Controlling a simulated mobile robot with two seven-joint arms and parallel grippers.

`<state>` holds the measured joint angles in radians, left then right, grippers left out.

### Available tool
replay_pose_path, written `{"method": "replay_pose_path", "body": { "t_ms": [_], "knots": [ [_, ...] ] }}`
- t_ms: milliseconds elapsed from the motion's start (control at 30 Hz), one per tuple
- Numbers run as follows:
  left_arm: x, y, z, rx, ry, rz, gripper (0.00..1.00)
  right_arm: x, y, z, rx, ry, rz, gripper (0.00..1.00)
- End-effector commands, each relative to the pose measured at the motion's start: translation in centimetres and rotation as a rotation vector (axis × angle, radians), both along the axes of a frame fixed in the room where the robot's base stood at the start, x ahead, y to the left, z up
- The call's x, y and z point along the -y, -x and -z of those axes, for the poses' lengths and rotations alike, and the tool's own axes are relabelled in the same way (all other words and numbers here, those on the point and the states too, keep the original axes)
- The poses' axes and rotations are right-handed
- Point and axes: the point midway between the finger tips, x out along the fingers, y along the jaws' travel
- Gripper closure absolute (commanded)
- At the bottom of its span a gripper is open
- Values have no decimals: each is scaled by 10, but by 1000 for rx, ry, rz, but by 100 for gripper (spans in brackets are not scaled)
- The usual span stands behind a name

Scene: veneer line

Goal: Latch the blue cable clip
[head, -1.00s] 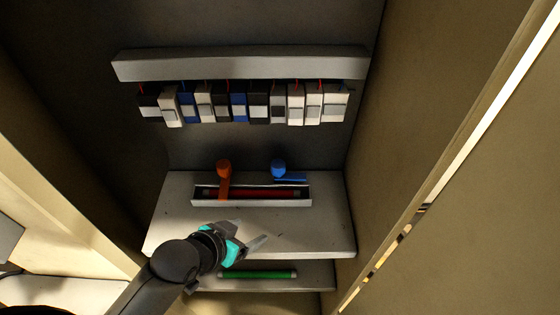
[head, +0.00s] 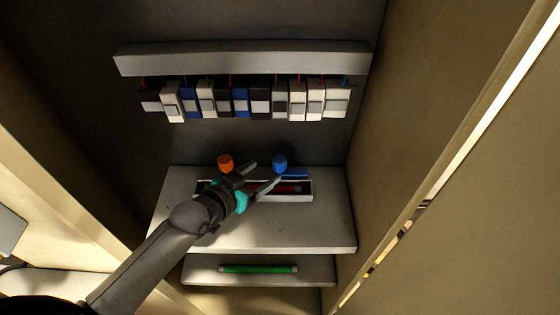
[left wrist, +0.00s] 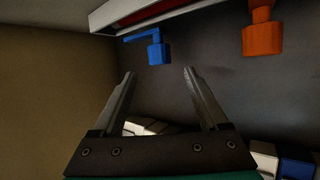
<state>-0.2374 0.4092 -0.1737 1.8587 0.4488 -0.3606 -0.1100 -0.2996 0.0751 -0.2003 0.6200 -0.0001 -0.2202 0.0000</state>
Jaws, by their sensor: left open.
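The blue cable clip (head: 279,161) stands at the back edge of a pale channel, its thin arm pointing right along that edge. The clip also shows in the left wrist view (left wrist: 158,52), above and between my fingertips, its arm reaching left. My left gripper (head: 264,175) is open and empty, its fingers over the channel between the orange and blue clips. In the left wrist view my gripper (left wrist: 159,72) is apart from the blue clip. My right gripper is not in view.
An orange clip (head: 225,162) stands left of the blue one, its arm hidden by my gripper. The pale channel (head: 302,197) holds a red cable (head: 288,188). A row of breakers (head: 261,103) hangs above. A green rod (head: 258,269) lies on the lower shelf. Cabinet walls close both sides.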

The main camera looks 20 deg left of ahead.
Motion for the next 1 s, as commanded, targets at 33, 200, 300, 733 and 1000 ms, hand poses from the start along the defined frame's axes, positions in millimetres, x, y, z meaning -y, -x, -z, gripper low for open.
{"method": "replay_pose_path", "body": {
  "t_ms": [33,200,300,733,1000],
  "knots": [
    [3,-8,3,1,2,-1,24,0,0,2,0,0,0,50],
    [11,-32,14,0,2,0,24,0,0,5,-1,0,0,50],
    [15,-46,20,1,1,0,24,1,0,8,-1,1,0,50],
    [26,-79,35,-1,0,1,24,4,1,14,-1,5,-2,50],
    [26,-79,35,-1,0,1,24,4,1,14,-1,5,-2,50]
  ]
}}
